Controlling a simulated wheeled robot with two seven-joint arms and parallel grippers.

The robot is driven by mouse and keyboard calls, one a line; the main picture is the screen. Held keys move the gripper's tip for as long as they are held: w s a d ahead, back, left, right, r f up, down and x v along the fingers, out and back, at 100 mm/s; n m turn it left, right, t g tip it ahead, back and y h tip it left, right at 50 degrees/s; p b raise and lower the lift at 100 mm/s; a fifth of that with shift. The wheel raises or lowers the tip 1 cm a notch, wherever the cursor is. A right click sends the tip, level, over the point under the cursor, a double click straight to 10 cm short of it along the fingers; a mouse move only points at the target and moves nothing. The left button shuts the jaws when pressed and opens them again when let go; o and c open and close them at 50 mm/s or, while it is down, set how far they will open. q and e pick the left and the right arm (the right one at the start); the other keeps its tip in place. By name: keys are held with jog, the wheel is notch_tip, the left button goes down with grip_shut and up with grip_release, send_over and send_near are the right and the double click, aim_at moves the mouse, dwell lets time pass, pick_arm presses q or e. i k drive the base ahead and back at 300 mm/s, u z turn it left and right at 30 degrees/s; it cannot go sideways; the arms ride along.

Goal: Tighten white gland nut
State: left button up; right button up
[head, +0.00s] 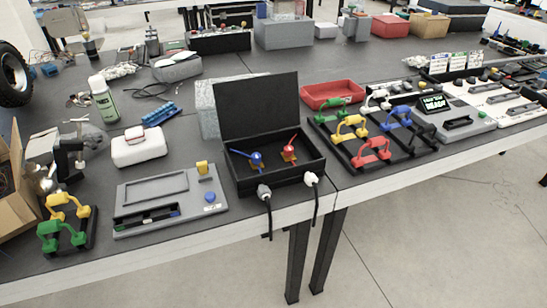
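A black box (316,174) with its lid (256,103) standing open sits at the front edge of the dark table. A white gland nut (311,179) is on the right part of the box's front face. A black cable (315,205) hangs from it past the table edge. A grey gland nut (264,191) is to its left on the same face, with its own black cable (269,220) hanging down. How tight either nut is cannot be told. Neither of my grippers is in view.
A grey tray panel (205,218) with a blue knob lies left of the box. Right of it stands a black rack (345,158) with coloured handles; a red bin (332,94) is behind. The floor in front is clear.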

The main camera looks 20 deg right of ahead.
aim_at(309, 177)
jog(key=u, duration=1.2)
jog(key=k, duration=0.45)
jog(key=z, duration=0.6)
